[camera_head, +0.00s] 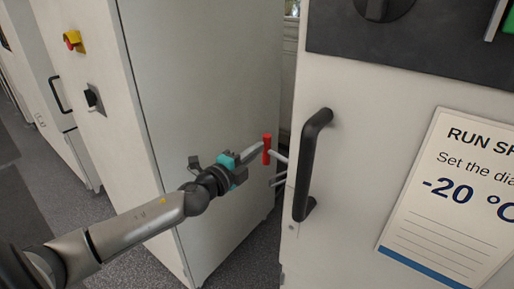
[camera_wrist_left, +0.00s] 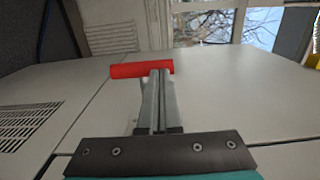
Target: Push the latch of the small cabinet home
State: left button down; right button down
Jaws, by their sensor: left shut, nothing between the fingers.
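The latch has a red grip (camera_head: 267,149) on a thin grey arm, at the left edge of the small cabinet (camera_head: 345,115) with the black handle. In the left wrist view the red grip (camera_wrist_left: 125,70) lies crosswise at my fingertips, over a pale panel with a seam. My left gripper (camera_head: 260,149) reaches in from the left with its fingers together and empty, its tips at the red grip. In the left wrist view the shut fingers (camera_wrist_left: 158,78) overlap the red grip; I cannot tell if they touch it. My right gripper is not in view.
A black bar handle (camera_head: 311,165) stands out from the cabinet front, right of the latch. A printed sign (camera_head: 450,195) is further right. A tall pale cabinet (camera_head: 205,80) stands behind my left arm. A vent grille (camera_wrist_left: 28,122) shows in the left wrist view.

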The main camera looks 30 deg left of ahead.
pick_arm(q)
jog(key=shift+w, duration=0.35)
jog(key=shift+w, duration=0.15)
dwell(0.3)
